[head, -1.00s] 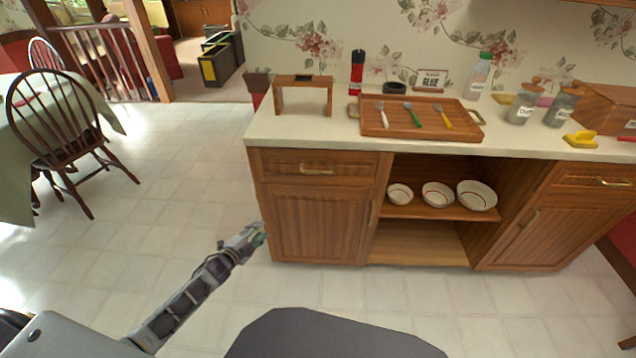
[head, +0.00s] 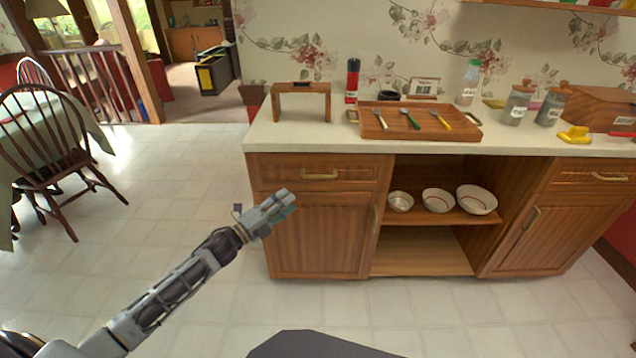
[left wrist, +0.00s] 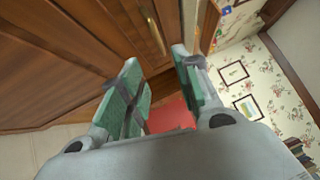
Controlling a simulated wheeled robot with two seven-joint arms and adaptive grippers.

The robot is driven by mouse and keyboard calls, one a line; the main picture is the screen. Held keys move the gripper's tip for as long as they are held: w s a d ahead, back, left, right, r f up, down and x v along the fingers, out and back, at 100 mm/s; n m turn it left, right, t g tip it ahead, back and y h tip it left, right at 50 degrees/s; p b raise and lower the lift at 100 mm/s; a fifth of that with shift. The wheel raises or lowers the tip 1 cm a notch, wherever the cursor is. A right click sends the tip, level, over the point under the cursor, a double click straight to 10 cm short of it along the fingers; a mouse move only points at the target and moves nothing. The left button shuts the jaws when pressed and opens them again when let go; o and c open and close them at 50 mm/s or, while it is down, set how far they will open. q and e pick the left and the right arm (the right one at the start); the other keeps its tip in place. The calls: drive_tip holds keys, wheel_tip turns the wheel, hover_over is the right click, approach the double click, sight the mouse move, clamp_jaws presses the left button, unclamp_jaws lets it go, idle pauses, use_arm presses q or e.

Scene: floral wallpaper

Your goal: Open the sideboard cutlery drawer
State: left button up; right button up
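The wooden sideboard (head: 320,235) has a shut left drawer (head: 275,170) with a brass bar handle (head: 321,174). A second shut drawer (head: 570,177) is at its right end. Neither has a label that I can read. My left gripper (head: 290,203) is in front of the left cabinet door, below and left of the left drawer's handle and not touching it. In the left wrist view its green-padded fingers (left wrist: 155,66) are apart with nothing between them. A brass handle (left wrist: 154,34) shows beyond the fingertips; I cannot tell which one. My right gripper is out of view.
A wooden tray (head: 440,133) with cutlery, a small wooden stand (head: 301,88) and jars (head: 518,106) stand on the sideboard top. Bowls (head: 438,200) sit on the open middle shelf. A chair (head: 45,140) and table are at the left. The floor in front is clear.

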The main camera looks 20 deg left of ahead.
sight(315, 180)
use_arm(q)
drive_tip(key=shift+w, duration=0.15)
drive_tip(key=b+x, duration=0.2)
drive_tip(key=x, duration=1.1)
drive_tip(key=shift+w, duration=0.25)
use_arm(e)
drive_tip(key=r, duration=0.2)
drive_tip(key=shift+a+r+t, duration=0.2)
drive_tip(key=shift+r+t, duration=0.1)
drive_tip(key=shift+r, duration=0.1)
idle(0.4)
use_arm(q)
drive_tip(key=shift+d, duration=0.15)
drive_tip(key=shift+c, duration=0.5)
clamp_jaws()
